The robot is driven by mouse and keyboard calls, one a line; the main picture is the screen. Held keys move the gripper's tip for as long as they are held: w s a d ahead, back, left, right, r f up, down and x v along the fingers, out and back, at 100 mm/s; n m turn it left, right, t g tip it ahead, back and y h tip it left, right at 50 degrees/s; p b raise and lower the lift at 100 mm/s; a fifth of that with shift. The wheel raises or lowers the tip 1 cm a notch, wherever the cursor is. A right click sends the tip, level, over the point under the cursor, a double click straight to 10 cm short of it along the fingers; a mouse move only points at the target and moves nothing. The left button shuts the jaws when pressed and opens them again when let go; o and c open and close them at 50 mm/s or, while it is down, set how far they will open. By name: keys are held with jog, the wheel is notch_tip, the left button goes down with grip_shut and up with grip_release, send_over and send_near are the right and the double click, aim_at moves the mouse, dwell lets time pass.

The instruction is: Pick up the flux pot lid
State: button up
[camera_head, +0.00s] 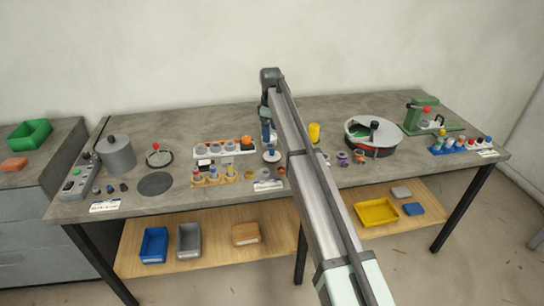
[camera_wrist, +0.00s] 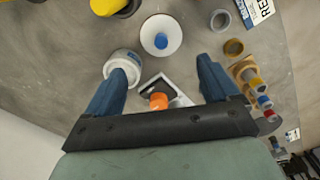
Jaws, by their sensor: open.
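The flux pot lid seems to be the white disc with a blue knob, lying on the grey bench top in the wrist view (camera_wrist: 161,46). The lid also shows in the head view (camera_head: 271,157), just below my gripper. My gripper (camera_wrist: 160,72) is open and empty, with its two blue fingers apart. The lid appears ahead of the fingertips in the wrist view, between their lines. A white pot with a dark label (camera_wrist: 123,62), perhaps the flux pot, stands beside the left finger. In the head view my arm hides part of this area.
An orange-knobbed piece in a pale square frame (camera_wrist: 158,101) appears between the fingers, near the palm. Small rings (camera_wrist: 233,47) and a wooden rack (camera_wrist: 247,73) are to the right, a yellow object (camera_wrist: 104,7) at upper left. A round bin (camera_head: 372,138) stands further right on the bench.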

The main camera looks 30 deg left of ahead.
send_over(272, 150)
jog(key=f, duration=0.4)
jog(key=shift+w+a+f, duration=0.1)
jog(key=shift+a+f, duration=0.15)
jog(key=shift+d+f, duration=0.15)
jog(key=shift+f, duration=1.15)
jog(key=shift+d+f, duration=0.1)
jog(key=shift+f, duration=1.2)
jog(key=shift+c, duration=0.5)
jog(key=c, duration=0.7)
jog(key=shift+r, duration=0.15)
notch_tip(272, 150, up, 11)
jog(key=shift+r, duration=0.15)
